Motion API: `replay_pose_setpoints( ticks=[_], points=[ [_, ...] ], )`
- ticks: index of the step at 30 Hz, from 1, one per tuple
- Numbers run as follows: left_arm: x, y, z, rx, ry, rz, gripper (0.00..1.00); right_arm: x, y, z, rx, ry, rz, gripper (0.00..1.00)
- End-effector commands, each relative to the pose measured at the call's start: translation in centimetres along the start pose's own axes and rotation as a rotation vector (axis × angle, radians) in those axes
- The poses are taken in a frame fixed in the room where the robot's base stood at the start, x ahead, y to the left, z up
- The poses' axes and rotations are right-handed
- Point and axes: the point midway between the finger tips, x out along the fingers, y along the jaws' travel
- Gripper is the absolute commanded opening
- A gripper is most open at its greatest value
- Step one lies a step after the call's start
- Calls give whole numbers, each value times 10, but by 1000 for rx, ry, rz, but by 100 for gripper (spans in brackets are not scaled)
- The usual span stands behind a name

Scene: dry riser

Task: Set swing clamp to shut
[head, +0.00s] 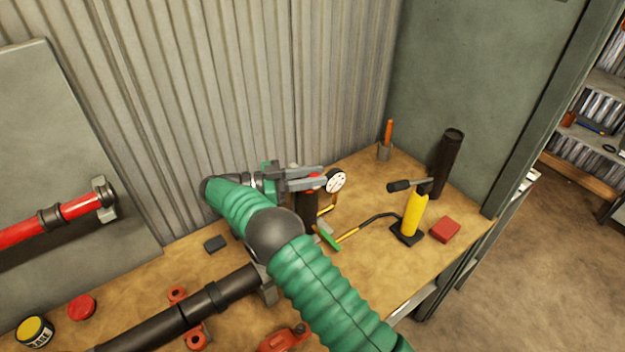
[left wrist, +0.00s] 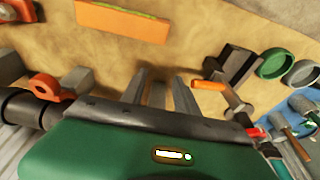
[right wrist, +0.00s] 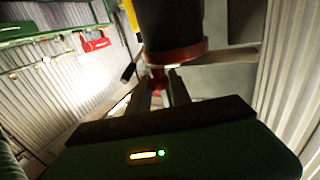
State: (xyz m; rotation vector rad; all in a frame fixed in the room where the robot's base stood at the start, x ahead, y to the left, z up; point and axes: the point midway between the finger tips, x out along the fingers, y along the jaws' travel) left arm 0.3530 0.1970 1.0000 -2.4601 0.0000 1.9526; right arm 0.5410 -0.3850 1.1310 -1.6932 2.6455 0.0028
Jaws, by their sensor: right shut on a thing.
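A black upright cylinder (head: 307,212) stands on the bench, largely behind my green right arm in the head view. In the right wrist view, the cylinder (right wrist: 172,22) has a red-brown ring (right wrist: 176,52) with a small red part (right wrist: 157,80) below it. I cannot tell for certain that this is the swing clamp. My right gripper (head: 318,178) is shut on the red part; its fingers (right wrist: 160,88) also show in the right wrist view. My left gripper (left wrist: 160,78) is open over the bench, outside the head view.
A round white gauge (head: 336,181) is close beside my right fingertips. A yellow hand pump (head: 413,215) with a hose, a red block (head: 445,230) and a dark tube (head: 446,162) stand to the right. A black pipe (head: 190,312) lies at the front left.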

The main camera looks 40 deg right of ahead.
Motion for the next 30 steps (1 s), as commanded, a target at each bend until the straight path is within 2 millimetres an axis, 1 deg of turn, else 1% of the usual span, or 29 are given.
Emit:
replay_pose_setpoints(
  ticks=[1, 7, 8, 12, 20, 23, 26, 28, 29, 30],
  points=[
    [0, 0, 0, 0, 0, 0, 36, -1, 0, -2, 4, 4, -1, 0],
    [0, 0, 0, 0, 0, 0, 36, -1, 0, -2, 4, 4, -3, 0],
    [0, 0, 0, 0, 0, 0, 36, -1, 0, -2, 4, 4, -3, 26],
    [0, 0, 0, 0, 0, 0, 36, -1, 0, -1, 3, 3, -3, 44],
    [0, 0, 0, 0, 0, 0, 36, -1, 0, 0, 1, 2, -3, 45],
    [2, 0, 0, 0, 0, 0, 36, -2, 0, -3, 2, 1, -3, 45],
    [6, 0, 1, 0, 0, 0, 36, -2, -1, -16, 5, 0, -3, 45],
    [10, 0, 2, 0, 0, 0, 36, -3, -1, -32, 7, 1, -3, 45],
    [12, 0, 3, 0, 0, 0, 36, -4, 3, -35, 2, 2, -3, 45],
    [13, 0, 3, 0, 0, 0, 36, -6, 13, -35, -1, 2, -4, 45]
  ],
)
